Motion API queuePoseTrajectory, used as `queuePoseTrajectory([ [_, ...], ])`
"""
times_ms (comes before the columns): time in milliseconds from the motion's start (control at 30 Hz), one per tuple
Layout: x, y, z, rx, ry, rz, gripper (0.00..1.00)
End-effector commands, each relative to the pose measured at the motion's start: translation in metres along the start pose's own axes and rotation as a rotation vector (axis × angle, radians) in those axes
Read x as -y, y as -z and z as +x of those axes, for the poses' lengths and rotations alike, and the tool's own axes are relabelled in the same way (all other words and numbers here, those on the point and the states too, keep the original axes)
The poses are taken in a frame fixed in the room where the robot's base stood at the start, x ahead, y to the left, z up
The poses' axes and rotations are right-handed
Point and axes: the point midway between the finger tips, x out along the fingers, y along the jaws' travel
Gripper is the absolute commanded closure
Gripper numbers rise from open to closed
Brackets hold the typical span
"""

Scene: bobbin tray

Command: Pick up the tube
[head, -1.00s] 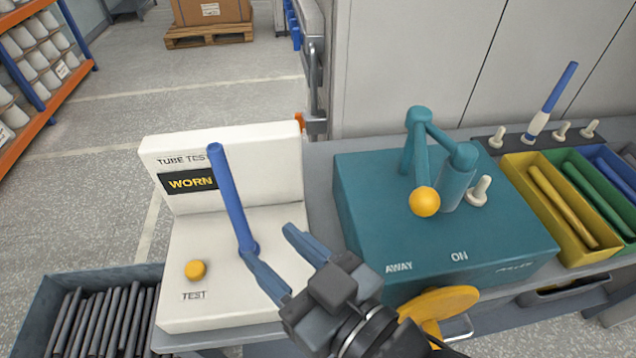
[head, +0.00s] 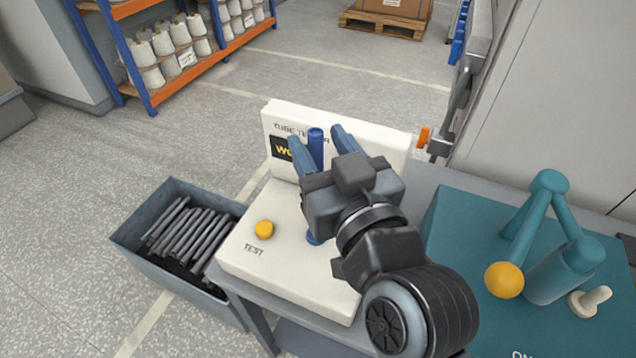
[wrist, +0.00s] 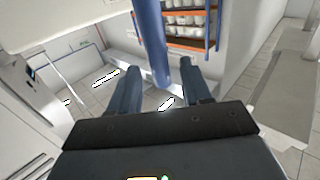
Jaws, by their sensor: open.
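The blue tube (head: 316,150) stands upright on the white tube tester (head: 285,258). In the head view its top shows between the fingers of my gripper (head: 318,142), its foot shows below them, and the middle is hidden behind my gripper. In the wrist view the tube (wrist: 152,45) runs down from the top edge between the two fingers (wrist: 155,80). My gripper is open, with one finger on each side of the tube. I cannot tell whether either finger touches it. The tester's display (head: 281,148) is partly covered; the letters "WO" show.
A yellow TEST button (head: 264,230) sits on the tester. A grey bin (head: 150,256) of dark tubes stands at its left. A teal machine (head: 455,235) with a yellow-knobbed lever (head: 504,280) stands at the right. A shelf of cones (head: 150,85) is at the back.

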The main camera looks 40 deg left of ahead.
Motion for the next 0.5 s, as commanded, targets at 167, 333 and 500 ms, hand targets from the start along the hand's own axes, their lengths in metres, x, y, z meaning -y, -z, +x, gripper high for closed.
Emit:
queuePoseTrajectory([
  [167,0.001,0.001,0.017,-0.001,0.001,-0.001,0.52],
  [333,0.001,0.000,0.018,-0.001,0.000,-0.001,0.52],
  [500,0.001,0.000,0.017,-0.001,0.000,-0.001,0.61],
])
